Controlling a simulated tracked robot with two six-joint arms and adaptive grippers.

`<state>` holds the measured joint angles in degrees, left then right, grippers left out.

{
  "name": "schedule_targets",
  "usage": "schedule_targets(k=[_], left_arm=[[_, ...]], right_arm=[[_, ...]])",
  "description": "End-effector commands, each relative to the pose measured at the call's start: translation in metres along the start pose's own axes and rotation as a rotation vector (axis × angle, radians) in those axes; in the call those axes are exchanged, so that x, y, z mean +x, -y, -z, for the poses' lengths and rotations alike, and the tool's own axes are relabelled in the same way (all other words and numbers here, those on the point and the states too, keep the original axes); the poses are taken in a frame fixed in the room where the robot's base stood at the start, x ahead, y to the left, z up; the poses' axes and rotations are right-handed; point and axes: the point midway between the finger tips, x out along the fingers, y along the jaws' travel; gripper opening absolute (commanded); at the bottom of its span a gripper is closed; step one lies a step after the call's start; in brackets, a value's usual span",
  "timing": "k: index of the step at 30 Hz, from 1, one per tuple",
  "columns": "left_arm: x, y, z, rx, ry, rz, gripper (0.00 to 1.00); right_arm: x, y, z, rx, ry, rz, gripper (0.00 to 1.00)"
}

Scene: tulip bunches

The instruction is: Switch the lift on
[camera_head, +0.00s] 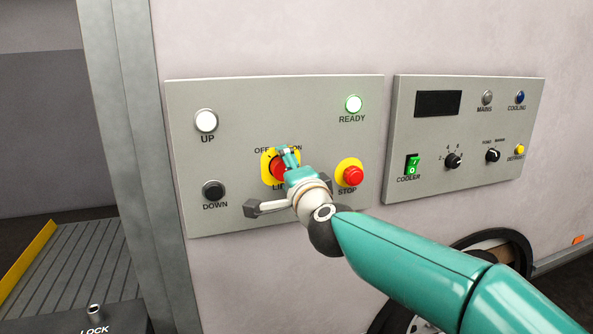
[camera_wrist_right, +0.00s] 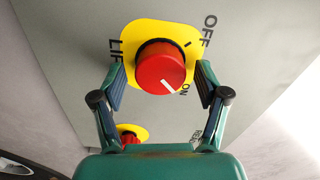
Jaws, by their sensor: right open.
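The red LIFT knob (camera_wrist_right: 160,68) sits on a yellow plate (camera_wrist_right: 187,38). In the wrist view its white mark points toward the ON label. The knob shows partly in the head view (camera_head: 277,170), where my gripper hides much of it. My right gripper (camera_wrist_right: 161,82) is open, with one finger on each side of the knob; I cannot tell whether they touch it. In the head view it (camera_head: 289,158) is in front of the LIFT plate. My left gripper is not in view.
The red STOP button (camera_head: 353,176) is close to the right of my gripper. The UP button (camera_head: 206,121) is white and the DOWN button (camera_head: 213,191) black, both at the left. A cooler panel (camera_head: 455,115) is at the right. A ribbed platform (camera_head: 75,265) is at lower left.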

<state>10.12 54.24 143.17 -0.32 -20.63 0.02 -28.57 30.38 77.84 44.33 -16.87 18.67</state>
Motion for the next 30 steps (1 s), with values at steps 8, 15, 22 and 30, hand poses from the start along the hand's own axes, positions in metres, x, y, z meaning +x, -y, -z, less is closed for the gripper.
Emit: schedule_targets(k=[8, 15, 22, 30], left_arm=[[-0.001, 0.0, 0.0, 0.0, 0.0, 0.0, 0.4], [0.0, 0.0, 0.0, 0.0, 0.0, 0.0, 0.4], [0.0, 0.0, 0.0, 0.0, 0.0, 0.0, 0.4], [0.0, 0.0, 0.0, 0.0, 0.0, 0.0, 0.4]], right_arm=[[-0.01, 0.0, -0.001, -0.002, 0.004, -0.001, 0.74], [-0.046, 0.001, -0.001, -0.002, 0.003, 0.0, 0.74], [-0.089, 0.0, -0.001, -0.001, 0.003, 0.001, 0.74], [-0.115, -0.001, 0.0, 0.0, 0.001, 0.0, 0.74]])
